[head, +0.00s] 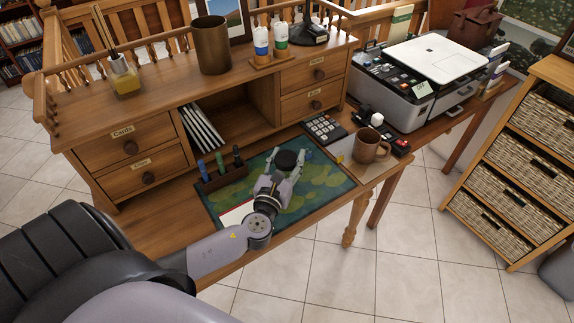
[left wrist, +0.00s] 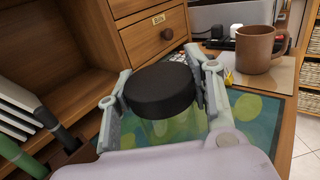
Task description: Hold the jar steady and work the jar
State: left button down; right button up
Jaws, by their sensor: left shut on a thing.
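The jar (left wrist: 172,130) has a wide black lid (left wrist: 160,88) and a clear, greenish-looking glass body. It stands upright over the desk mat, and its lid also shows in the head view (head: 288,159). My left gripper (head: 285,167) is shut on the jar, with one finger on each side of it, close under and beside the lid. In the left wrist view the left gripper (left wrist: 160,105) hides part of the glass. The lid sits on the jar; whether it is loose or tight I cannot tell. My right gripper is not in view.
The jar is over a green-blue patterned mat (head: 320,180). A pen holder (head: 222,178) is left of it; a brown mug (head: 371,146) and calculator (head: 324,129) are to the right. The wooden hutch (head: 233,98) rises behind. A printer (head: 420,80) stands at the right.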

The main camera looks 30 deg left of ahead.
pick_arm(q)
notch_tip(320, 180, up, 16)
jog(key=p, duration=0.3)
jog(key=shift+f, duration=0.1)
jog(key=c, duration=1.3)
grip_release()
jog(key=shift+c, duration=0.2)
grip_shut()
jog(key=s+d+f+m+h, duration=0.2)
jog(key=s+d+h, duration=0.3)
jog(key=s+d, duration=0.8)
jog(key=shift+s+d+f+m+t+h, duration=0.3)
jog(key=shift+s+d+m+t, duration=0.1)
jog(key=shift+s+m, duration=0.5)
